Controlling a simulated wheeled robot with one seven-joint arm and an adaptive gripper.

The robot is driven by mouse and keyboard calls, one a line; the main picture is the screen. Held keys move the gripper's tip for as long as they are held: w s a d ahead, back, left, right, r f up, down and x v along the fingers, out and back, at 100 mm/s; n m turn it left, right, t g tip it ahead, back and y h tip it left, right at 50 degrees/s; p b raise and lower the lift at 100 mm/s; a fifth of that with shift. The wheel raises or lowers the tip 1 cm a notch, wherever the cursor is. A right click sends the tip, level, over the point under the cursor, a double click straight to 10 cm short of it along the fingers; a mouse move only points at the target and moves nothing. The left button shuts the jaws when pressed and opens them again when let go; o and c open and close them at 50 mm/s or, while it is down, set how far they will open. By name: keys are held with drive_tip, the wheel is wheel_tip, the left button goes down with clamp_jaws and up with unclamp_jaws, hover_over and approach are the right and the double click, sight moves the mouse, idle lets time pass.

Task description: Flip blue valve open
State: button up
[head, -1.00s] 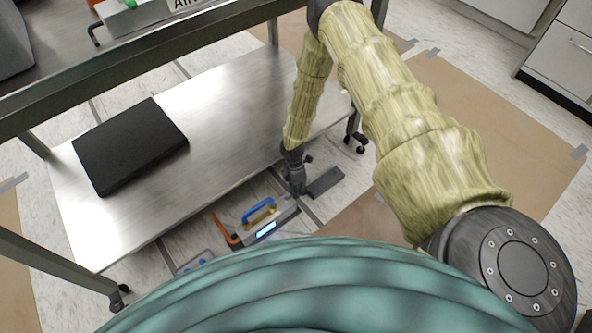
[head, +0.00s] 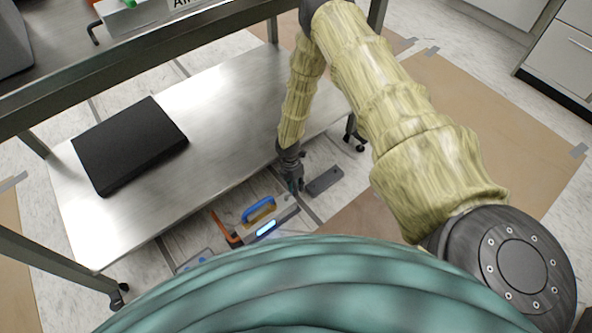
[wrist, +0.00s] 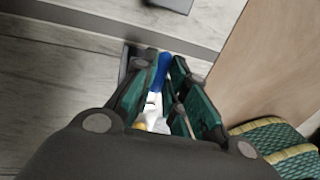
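In the wrist view, a narrow blue handle (wrist: 161,72), apparently the blue valve, shows between my fingertips, with a white part (wrist: 151,106) nearer the camera. My gripper (wrist: 153,72) is open around the blue handle, with green pads on both sides; contact is hard to tell. In the head view, my gripper (head: 296,186) is low beyond the table's lower shelf, just right of a grey device with a thick blue grip (head: 258,210), an orange lever (head: 226,229) and a lit display (head: 266,228). The valve is not clear in the head view.
A dark grey block (head: 324,181) lies on the floor just right of my gripper. The steel lower shelf (head: 225,110) is to the left, bearing a black flat box (head: 130,146). The table's upper edge (head: 130,58) runs above. Brown sheets (head: 480,135) cover floor at right.

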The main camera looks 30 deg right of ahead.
drive_tip(key=o, duration=0.3)
drive_tip(key=shift+o, duration=0.2)
wheel_tip(320, 180, up, 12)
drive_tip(key=w, duration=0.2)
drive_tip(key=shift+w+a, duration=0.15)
drive_tip(key=shift+w, duration=0.05)
drive_tip(key=shift+f, duration=0.1)
idle(0.6)
